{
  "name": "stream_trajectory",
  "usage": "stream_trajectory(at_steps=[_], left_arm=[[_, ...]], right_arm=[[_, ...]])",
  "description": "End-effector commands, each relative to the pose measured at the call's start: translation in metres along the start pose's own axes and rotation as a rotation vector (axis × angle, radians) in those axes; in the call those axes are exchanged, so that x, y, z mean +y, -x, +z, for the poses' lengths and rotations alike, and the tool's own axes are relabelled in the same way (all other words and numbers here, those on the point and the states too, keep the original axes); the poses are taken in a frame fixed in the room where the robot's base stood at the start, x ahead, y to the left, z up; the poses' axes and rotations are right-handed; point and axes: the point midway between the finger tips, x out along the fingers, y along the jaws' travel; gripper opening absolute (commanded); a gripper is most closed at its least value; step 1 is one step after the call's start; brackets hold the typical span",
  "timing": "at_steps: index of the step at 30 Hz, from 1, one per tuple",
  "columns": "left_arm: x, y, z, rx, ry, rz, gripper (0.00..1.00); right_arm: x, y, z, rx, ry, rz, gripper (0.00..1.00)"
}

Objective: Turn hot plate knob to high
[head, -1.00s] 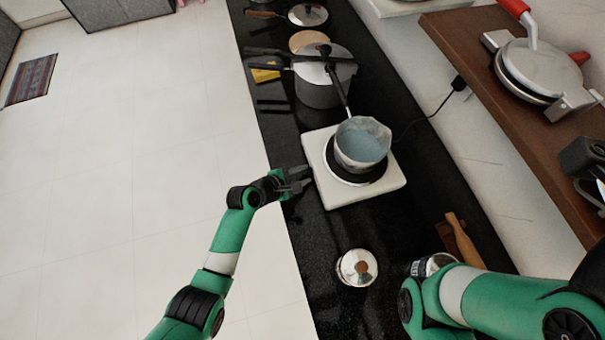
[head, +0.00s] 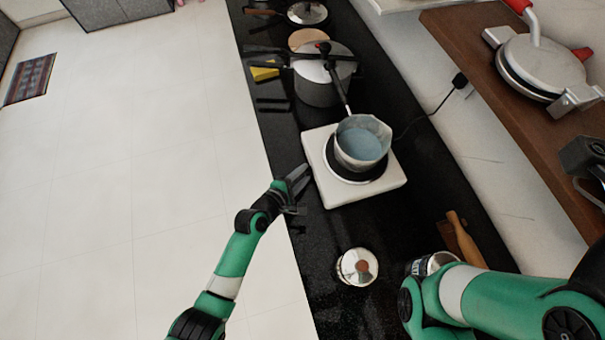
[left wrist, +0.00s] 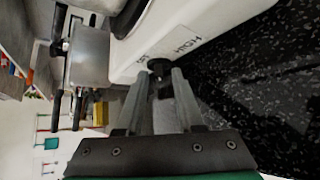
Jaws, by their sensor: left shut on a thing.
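The white hot plate (head: 338,197) stands on the black counter with a saucepan of bluish liquid (head: 362,146) on its dark burner. In the left wrist view the hot plate's white front (left wrist: 150,42) fills the upper middle, with a "HIGH" label beside the small dark knob (left wrist: 159,67). My left gripper (head: 297,182) is at the hot plate's left side in the head view. In the left wrist view its fingers (left wrist: 157,78) lie on either side of the knob, shut on it. In the head view the knob is hidden. My right gripper is out of view.
A silver-lidded jar (head: 357,267) stands on the counter in front of the hot plate. A large lidded pot (head: 322,88) stands behind it. A wooden utensil (head: 463,240) lies to the right. A waffle iron (head: 540,65) sits on the brown shelf.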

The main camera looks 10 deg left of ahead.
Motion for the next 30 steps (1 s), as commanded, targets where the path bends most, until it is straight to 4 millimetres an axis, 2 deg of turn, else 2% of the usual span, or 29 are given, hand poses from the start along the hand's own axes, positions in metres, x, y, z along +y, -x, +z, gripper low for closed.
stream_trajectory(at_steps=[3, 12, 28, 29, 30], left_arm=[[-0.006, -0.002, -0.002, 0.0, -0.059, 0.054, 0.0], [-0.006, -0.002, -0.002, 0.0, -0.157, 0.154, 0.0], [-0.005, 0.0, -0.001, 0.001, -0.181, 0.177, 0.0], [-0.005, 0.0, -0.001, 0.001, -0.18, 0.177, 0.38], [-0.005, 0.0, -0.001, 0.001, -0.18, 0.177, 0.45]], right_arm=[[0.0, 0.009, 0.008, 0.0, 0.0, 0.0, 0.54], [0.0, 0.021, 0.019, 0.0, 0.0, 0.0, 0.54], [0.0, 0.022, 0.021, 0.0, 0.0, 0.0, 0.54], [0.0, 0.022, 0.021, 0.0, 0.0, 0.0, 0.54], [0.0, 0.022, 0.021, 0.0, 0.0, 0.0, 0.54]])
